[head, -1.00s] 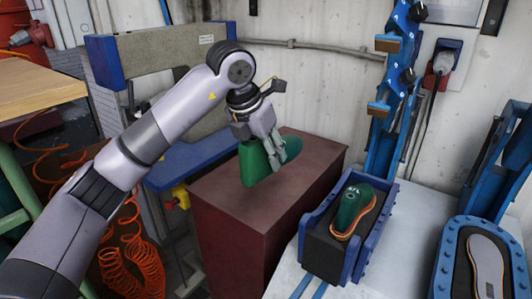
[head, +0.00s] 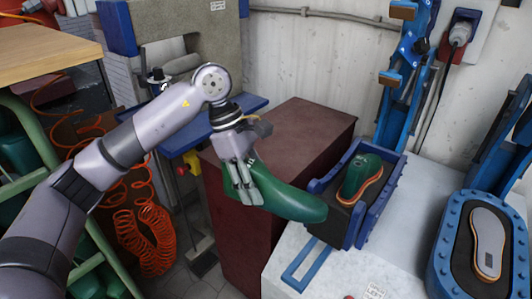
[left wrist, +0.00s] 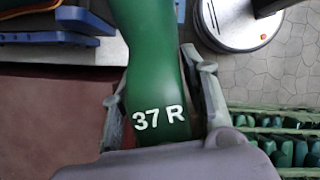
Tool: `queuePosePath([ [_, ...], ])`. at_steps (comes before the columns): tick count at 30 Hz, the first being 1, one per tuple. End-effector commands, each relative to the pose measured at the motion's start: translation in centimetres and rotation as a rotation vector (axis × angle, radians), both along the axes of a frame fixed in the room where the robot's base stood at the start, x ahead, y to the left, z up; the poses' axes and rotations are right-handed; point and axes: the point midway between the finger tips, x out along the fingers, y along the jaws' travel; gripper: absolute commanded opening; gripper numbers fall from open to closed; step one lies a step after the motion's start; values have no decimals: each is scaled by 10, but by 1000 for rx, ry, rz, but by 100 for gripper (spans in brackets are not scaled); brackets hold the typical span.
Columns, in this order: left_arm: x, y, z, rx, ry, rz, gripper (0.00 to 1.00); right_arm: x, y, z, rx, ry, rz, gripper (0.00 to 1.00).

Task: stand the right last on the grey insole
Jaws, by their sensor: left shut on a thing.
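My left gripper (head: 243,182) is shut on a green last (head: 290,198), held in the air with its toe pointing right. The left wrist view shows this last (left wrist: 152,60) between the fingers, marked "37 R" in white. A grey insole with an orange edge (head: 487,242) lies in the blue-framed bed (head: 442,258) at the right, with nothing on it. Another green last (head: 358,172) stands on an orange-edged sole in the blue box-like holder (head: 372,222). The held last overlaps this holder's left corner in the head view; I cannot tell whether they touch. My right gripper is not in view.
A dark red block (head: 300,128) stands behind the held last. The white table (head: 395,268) has free surface between the two blue holders. Blue upright arms (head: 400,85) rise behind the holders. Several green lasts fill a rack in the left wrist view (left wrist: 285,148).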

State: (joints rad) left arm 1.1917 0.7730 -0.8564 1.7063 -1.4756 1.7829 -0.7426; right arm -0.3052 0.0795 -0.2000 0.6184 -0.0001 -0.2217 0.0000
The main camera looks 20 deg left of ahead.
Motion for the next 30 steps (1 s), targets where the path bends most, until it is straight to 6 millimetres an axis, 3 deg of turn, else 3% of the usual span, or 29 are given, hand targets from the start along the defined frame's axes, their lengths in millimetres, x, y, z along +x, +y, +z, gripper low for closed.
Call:
queuePosePath([
  [9, -73, 6, -59, -3, 0, -880, 13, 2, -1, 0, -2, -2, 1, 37],
  [18, -117, 12, -95, -3, -3, -1433, 13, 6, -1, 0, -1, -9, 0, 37],
  [20, -125, 12, -102, -1, -4, -1527, 13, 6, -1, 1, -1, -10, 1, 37],
  [30, -122, 11, -99, 3, -9, -1528, 13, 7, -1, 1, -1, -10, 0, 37],
])
